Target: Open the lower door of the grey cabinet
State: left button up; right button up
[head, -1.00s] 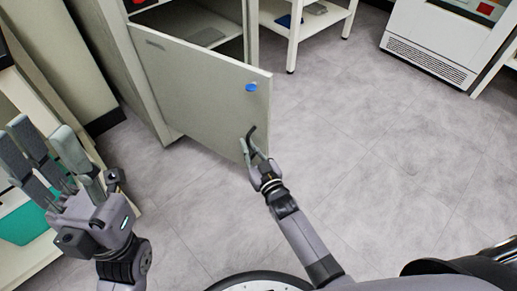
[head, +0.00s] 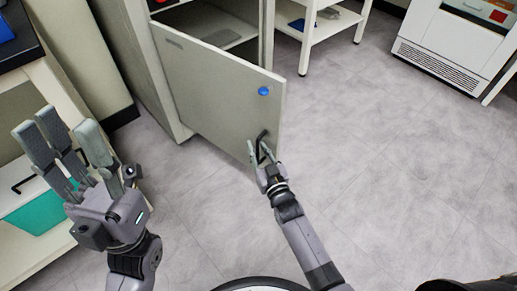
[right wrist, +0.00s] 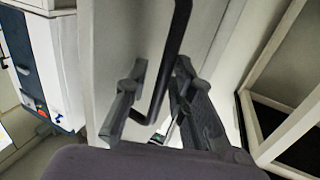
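The grey cabinet (head: 150,95) stands at the upper left of the head view. Its lower door (head: 205,85) is swung well open, showing a shelf inside. A blue round spot (head: 263,91) is on the door, above the dark bar handle (head: 262,140) near its free edge. The handle also shows in the right wrist view (right wrist: 174,60). My right gripper (head: 259,150) is at the handle, its fingers apart on either side of the bar; contact is unclear. My left gripper (head: 62,122) is open and empty at the left, away from the cabinet.
A teal bin (head: 42,208) sits on a white shelf at the left, near my left gripper. A white rack (head: 320,30) stands behind the door, and a white machine (head: 455,45) at the upper right. The grey floor (head: 400,170) right of the door is clear.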

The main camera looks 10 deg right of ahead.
jog(key=shift+o, duration=0.4)
jog(key=shift+d, duration=0.15)
jog(key=shift+s+f, duration=0.1)
jog(key=shift+s, duration=0.15)
jog(key=v, duration=1.1)
jog(key=shift+s, duration=0.25)
